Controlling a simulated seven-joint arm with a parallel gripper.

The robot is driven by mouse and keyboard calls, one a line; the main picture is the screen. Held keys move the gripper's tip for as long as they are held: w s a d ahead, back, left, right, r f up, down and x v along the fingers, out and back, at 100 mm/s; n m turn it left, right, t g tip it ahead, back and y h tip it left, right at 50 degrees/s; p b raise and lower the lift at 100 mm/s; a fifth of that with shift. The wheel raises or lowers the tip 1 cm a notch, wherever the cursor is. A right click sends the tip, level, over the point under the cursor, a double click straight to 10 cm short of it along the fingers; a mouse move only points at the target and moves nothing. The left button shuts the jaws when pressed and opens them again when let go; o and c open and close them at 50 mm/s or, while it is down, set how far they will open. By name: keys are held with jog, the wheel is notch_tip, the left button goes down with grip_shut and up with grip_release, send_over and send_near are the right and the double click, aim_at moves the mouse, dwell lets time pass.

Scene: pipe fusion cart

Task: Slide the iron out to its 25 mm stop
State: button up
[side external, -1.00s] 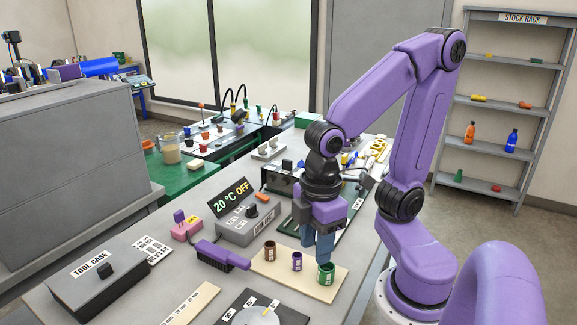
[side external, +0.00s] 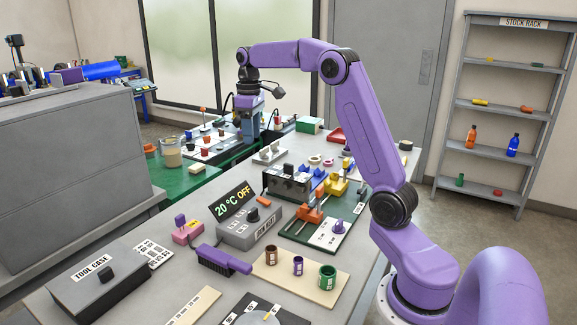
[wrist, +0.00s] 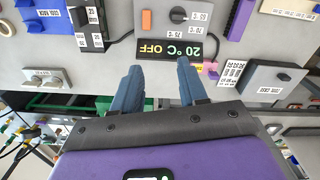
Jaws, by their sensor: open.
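A dark block with white labels and a cable, which I take to be the iron, stands mid-table in the side view (side external: 288,183); it shows at the top left of the wrist view (wrist: 86,16). Blue and yellow clamp parts stand right beside it. I cannot make out its stop. My gripper (side external: 247,127) is high and well away from it, toward the back left of the table. In the wrist view my gripper's (wrist: 158,82) two blue fingers are apart with nothing between them.
A control box (side external: 248,228) reads "20 °C OFF". A purple brush (side external: 220,260), a socket board (side external: 300,275) and a tool case (side external: 95,280) lie toward the front. A grey plate with light knobs (wrist: 45,78) stands near the block.

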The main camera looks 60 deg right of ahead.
aim_at(289, 164)
jog(key=s+d+m, duration=0.2)
jog(key=d+m, duration=0.1)
jog(key=d, duration=1.4)
notch_tip(289, 164, down, 17)
jog(key=shift+f, duration=0.1)
jog(key=shift+s, duration=0.1)
grip_shut()
